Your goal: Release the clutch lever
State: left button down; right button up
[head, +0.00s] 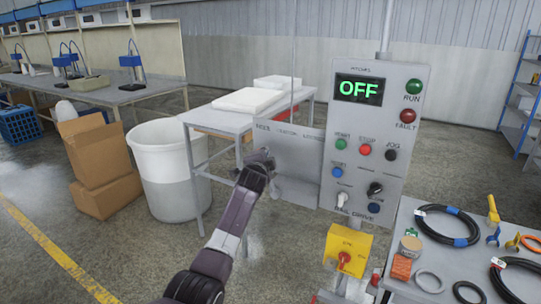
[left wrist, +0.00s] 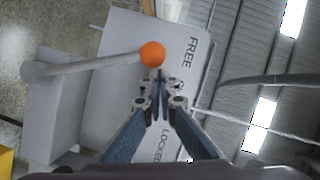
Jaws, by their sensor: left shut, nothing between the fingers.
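In the left wrist view, the clutch lever is a grey rod (left wrist: 95,63) with an orange ball (left wrist: 152,54) at its end. It is mounted on a pale plate (left wrist: 118,105) marked FREE and LOCKED. The ball lies nearer the word FREE than LOCKED in this view. My left gripper (left wrist: 159,82) is shut and empty, its tips close by the ball; I cannot tell whether they touch. In the head view my left gripper (head: 262,160) is in front of the left side of a grey panel (head: 290,150); the lever is not discernible there. My right gripper is not in view.
A control box (head: 347,100) reading OFF stands right of the gripper, above a yellow switch box (head: 334,256). A table (head: 400,208) with hoses and rings is at the lower right. A white bin (head: 170,165) and cardboard boxes (head: 92,150) stand left.

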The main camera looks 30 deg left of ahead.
pick_arm(q)
jog(key=a, duration=0.1)
jog(key=a+f, duration=0.1)
jog(key=a, duration=0.1)
jog(key=a+f, duration=0.1)
jog(key=a, duration=0.1)
jog(key=shift+w+b, duration=0.2)
jog(key=shift+b, duration=0.15)
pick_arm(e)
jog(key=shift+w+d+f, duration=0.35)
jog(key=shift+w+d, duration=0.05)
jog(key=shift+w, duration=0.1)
pick_arm(q)
jog(key=shift+a, duration=0.2)
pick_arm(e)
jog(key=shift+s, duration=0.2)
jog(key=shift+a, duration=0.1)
